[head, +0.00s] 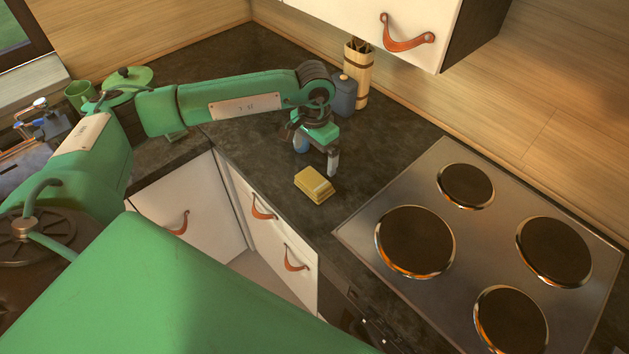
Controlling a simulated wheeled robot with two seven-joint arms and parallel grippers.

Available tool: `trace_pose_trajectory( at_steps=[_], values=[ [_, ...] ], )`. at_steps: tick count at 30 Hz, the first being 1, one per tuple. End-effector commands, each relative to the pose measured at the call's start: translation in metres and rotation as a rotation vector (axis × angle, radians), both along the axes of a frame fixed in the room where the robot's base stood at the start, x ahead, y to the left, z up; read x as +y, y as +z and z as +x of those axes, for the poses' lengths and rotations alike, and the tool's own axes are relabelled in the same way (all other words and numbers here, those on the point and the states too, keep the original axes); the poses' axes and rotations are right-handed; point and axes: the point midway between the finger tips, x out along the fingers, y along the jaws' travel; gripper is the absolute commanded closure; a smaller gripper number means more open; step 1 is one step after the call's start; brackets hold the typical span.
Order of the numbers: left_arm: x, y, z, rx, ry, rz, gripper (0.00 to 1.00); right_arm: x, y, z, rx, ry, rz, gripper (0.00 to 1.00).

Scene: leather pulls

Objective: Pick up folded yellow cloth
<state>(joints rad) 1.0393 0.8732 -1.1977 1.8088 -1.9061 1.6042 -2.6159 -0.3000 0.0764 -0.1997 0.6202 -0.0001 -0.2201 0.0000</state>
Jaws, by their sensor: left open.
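The folded yellow cloth (315,184) lies on the dark countertop (368,160), close to its front edge and left of the stove. My left gripper (328,160) hangs from the green arm just above and behind the cloth, pointing down. It is open and empty. One grey finger shows clearly, and its tip is near the cloth's far right side; I cannot tell whether it touches. The cloth's top and front sides are visible. My right gripper does not show.
A stove (480,250) with several round plates fills the right. Behind the gripper stand a blue-grey canister (344,95) and a wooden utensil holder (357,72). A wall cabinet (390,25) overhangs.

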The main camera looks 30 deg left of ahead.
Motion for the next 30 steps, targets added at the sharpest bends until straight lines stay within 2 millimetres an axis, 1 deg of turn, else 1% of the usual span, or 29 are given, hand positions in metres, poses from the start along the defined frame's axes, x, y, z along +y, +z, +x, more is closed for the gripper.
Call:
trace_pose_trajectory(
  at_steps=[1, 3, 6, 11, 14, 20, 21, 25, 30],
  values=[
    [0.0, -0.008, -0.001, 0.004, 0.001, 0.0, 0.0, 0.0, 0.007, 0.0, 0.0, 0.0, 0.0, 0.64],
    [-0.001, -0.02, -0.001, 0.003, 0.001, -0.001, 0.0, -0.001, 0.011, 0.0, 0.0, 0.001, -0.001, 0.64],
    [0.0, -0.033, 0.0, 0.002, 0.002, -0.002, 0.0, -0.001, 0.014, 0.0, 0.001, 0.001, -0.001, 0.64],
    [-0.001, -0.042, -0.001, 0.0, 0.001, -0.002, 0.0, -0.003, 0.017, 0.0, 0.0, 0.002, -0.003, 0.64],
    [-0.001, -0.048, -0.001, 0.003, 0.001, -0.002, 0.0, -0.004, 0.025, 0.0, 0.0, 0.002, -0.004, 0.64],
    [-0.002, -0.07, -0.003, 0.003, 0.002, -0.001, 0.0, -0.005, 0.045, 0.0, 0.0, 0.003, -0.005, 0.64],
    [-0.002, -0.077, -0.003, 0.003, 0.003, -0.003, 0.0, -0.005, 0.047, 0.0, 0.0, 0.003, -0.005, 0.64],
    [-0.002, -0.09, -0.002, 0.0, 0.001, -0.003, 0.0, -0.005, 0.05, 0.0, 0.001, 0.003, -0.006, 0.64],
    [-0.002, -0.094, -0.002, -0.001, 0.001, -0.003, 0.0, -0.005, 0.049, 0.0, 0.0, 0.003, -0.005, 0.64]
  ],
)
